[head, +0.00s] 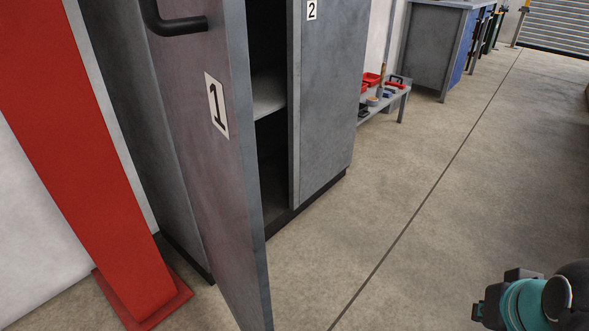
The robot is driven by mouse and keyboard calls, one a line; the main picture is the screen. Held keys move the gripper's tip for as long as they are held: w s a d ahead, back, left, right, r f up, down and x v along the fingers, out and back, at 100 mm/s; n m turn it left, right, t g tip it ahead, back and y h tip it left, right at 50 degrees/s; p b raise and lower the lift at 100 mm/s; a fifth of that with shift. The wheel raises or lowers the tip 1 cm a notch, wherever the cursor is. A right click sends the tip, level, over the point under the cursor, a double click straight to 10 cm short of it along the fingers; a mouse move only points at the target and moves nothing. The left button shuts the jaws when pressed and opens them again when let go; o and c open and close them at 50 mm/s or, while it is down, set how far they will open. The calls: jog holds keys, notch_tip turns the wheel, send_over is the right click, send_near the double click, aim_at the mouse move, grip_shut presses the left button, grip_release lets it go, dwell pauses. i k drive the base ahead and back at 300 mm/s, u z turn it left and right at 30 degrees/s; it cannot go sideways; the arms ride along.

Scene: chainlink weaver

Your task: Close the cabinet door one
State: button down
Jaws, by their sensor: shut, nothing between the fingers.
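Cabinet door one (205,160) is a grey panel marked with a black "1" on a white plate. It stands open, swung out from the cabinet, with its thick edge towards the right. A black bar handle (182,26) is on its outer face, near the top of the picture. The dark inside of the cabinet and a shelf (268,93) show in the gap between door one and door two (325,100). A teal and black piece of my arm shows at the lower right, well apart from the door. My gripper's fingers are not in view.
A red post (85,130) with a red base plate stands left of the cabinet. A low bench (402,102) with red trays and small items stands beyond it, then a grey workbench (432,40). The concrete floor right of the cabinet is clear.

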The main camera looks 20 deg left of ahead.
aim_at(199, 49)
jog(key=z, duration=0.2)
jog(key=k, duration=0.9)
jog(key=u, duration=1.9)
